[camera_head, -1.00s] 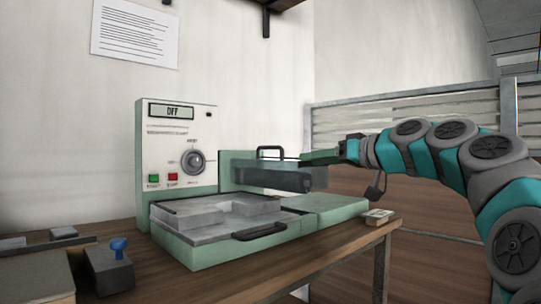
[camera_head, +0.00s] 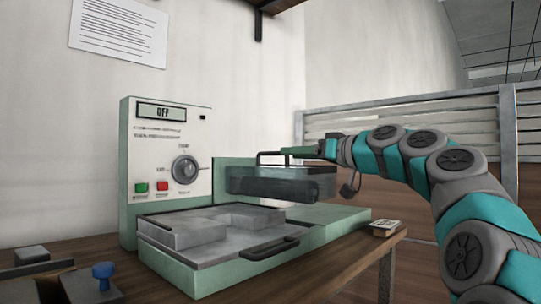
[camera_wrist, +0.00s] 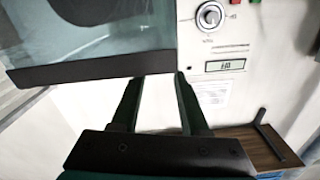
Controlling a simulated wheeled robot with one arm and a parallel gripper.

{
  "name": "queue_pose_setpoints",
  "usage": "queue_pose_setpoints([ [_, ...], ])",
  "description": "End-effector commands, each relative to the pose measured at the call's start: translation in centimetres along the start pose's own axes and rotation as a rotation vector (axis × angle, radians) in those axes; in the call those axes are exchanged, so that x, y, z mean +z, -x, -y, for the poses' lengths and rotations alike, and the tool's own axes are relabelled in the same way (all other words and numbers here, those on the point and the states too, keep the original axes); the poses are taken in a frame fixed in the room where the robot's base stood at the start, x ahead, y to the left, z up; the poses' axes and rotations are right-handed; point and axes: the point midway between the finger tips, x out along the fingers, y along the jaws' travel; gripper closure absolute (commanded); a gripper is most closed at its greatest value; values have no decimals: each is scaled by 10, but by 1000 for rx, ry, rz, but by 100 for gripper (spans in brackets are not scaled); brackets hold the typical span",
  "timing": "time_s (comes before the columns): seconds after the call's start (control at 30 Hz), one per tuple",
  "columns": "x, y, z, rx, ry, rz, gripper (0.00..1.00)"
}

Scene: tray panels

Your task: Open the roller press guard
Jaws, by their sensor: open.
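The roller press (camera_head: 165,150) is a pale green machine on a wooden bench, with a display reading OFF. Its guard (camera_head: 285,186) is a dark, see-through panel behind the flat bed, with a black handle (camera_head: 272,155) on top. The guard appears lowered. My gripper (camera_head: 286,151) reaches in from the right, level with the handle and at or very near it; contact cannot be told. In the wrist view, my gripper (camera_wrist: 157,77) has its two fingers apart with nothing seen between them. The guard's dark edge (camera_wrist: 95,68) lies just beyond the fingertips.
Green and red buttons and a knob (camera_head: 185,169) are on the panel. A small block (camera_head: 384,228) sits at the bench's right edge. A blue-knobbed block (camera_head: 102,277) is at front left.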

Motion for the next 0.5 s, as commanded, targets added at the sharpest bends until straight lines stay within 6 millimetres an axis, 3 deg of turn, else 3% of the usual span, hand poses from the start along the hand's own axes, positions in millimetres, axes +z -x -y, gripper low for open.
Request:
queue_pose_setpoints([
  [0.5, 0, -64, -1, 1, -1, 2, 55],
])
